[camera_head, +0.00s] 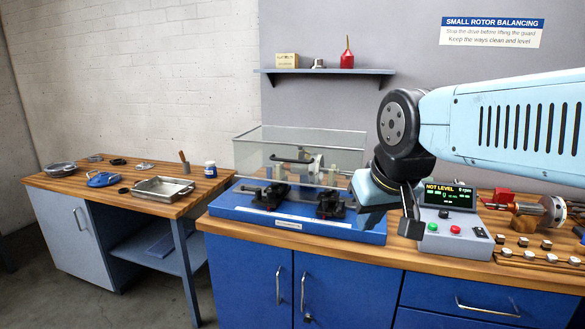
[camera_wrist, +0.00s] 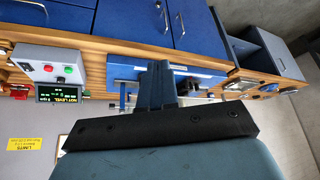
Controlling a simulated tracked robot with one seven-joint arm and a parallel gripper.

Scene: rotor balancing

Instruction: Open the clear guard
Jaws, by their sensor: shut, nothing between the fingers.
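The clear guard (camera_head: 335,140) is a transparent box with a metal-edged frame, lowered over the balancing machine on its blue base (camera_head: 335,228). A black bar handle (camera_head: 290,160) sits on the guard's front face. A rotor part shows through the panels. My gripper (camera_head: 373,217) is shut and empty, to the right of the guard and handle, apart from the handle. In the wrist view its closed fingers (camera_wrist: 157,82) show in front of the blue base (camera_wrist: 190,72). The guard is mostly hidden there behind my gripper.
A control box (camera_head: 450,225) with red and green buttons and a "NOT LEVEL" display stands right of the base. A rotor (camera_head: 552,212) and small weights (camera_head: 525,250) lie farther right. A side table (camera_head: 110,185) holds a metal tray (camera_head: 162,189). A shelf (camera_head: 325,71) hangs above the guard.

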